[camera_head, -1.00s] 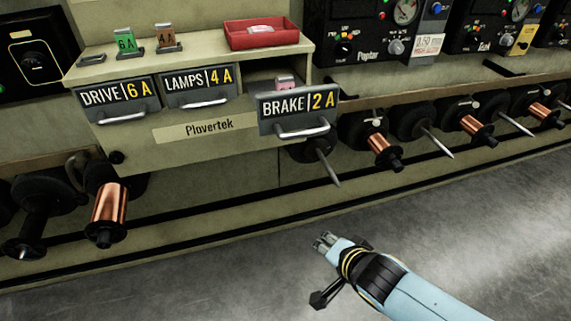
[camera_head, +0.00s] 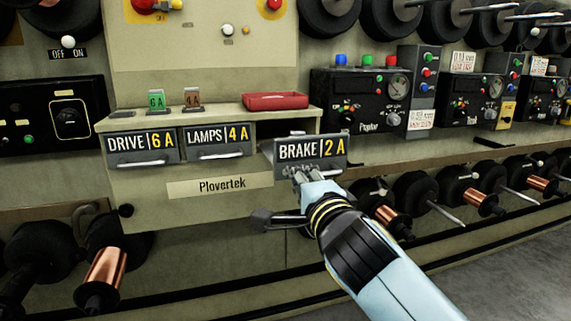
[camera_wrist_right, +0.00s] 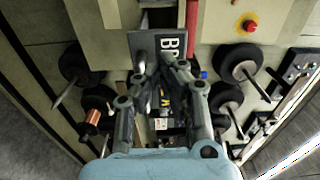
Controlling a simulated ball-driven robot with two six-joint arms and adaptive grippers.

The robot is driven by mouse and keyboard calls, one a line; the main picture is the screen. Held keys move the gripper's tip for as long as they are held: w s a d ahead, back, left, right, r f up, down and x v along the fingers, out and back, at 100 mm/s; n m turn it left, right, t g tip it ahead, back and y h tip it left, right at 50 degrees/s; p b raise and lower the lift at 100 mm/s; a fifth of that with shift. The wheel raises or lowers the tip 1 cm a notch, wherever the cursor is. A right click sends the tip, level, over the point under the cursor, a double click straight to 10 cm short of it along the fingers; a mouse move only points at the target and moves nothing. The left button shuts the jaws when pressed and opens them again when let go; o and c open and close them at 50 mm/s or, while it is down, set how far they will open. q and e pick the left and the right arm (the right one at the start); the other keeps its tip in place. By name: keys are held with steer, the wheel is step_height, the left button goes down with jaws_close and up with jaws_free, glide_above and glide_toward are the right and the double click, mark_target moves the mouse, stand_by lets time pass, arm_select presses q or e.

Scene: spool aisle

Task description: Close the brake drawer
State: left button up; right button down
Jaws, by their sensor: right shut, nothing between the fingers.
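The brake drawer (camera_head: 335,147), with a grey front labelled BRAKE 2 A, stands pulled out from the cream Plovertek cabinet (camera_head: 150,190). In the right wrist view its front (camera_wrist_right: 143,42) stands just ahead of my fingers. My right gripper (camera_head: 301,174) is shut and empty at the lower left of the drawer front, over its handle; it also shows in the right wrist view (camera_wrist_right: 163,66). I cannot tell whether the fingertips touch the front. The handle is mostly hidden by the gripper. My left gripper is not in view.
The drive drawer (camera_head: 142,146) and lamps drawer (camera_head: 217,140) sit left of the brake drawer. A red tray (camera_head: 275,101) and green and brown fuses stand on the cabinet top. Spools, some with copper wire (camera_head: 104,275), stick out below and to the right.

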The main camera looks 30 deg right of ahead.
mark_target(282, 160)
steer(key=x, duration=0.7)
steer(key=shift+w+p, duration=0.3)
steer(key=shift+w, duration=0.05)
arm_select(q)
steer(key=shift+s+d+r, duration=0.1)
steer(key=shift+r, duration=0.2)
arm_select(e)
steer(key=shift+w+d, duration=0.1)
